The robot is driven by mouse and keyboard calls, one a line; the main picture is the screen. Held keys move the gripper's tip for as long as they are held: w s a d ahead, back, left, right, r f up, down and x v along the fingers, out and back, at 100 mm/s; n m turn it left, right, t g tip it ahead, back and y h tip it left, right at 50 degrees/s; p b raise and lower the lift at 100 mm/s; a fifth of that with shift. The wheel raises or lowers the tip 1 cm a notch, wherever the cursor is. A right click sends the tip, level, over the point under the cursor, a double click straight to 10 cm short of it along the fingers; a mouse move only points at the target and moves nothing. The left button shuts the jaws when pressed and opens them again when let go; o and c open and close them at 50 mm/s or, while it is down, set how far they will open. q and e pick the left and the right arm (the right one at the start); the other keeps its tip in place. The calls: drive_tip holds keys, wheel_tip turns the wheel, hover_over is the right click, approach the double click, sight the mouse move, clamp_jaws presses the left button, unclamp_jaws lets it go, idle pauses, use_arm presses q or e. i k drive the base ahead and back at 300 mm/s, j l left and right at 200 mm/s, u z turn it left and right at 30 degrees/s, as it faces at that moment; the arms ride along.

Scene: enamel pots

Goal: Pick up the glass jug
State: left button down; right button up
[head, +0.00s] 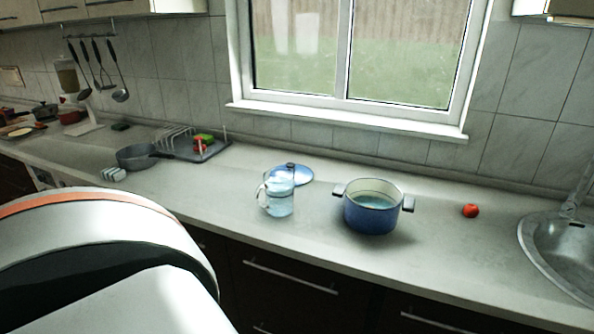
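The glass jug (279,196) stands upright on the counter, left of the blue pot. It is clear, with a handle on its left side and what looks like pale blue liquid inside. A blue lid (302,176) with a dark knob lies on the counter just behind it, partly hidden by the jug. Neither of my grippers shows in the head view. A large white part of my own body with an orange stripe fills the lower left. Nothing is touching the jug.
A blue enamel pot (371,213) with two handles and liquid inside stands right of the jug. A tomato (470,211) and a sink (560,245) are farther right. A grey pan (137,157) and a dish rack (192,149) stand left. The counter (240,215) before the jug is clear.

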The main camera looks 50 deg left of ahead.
sight(278, 186)
drive_tip(key=u, duration=1.7)
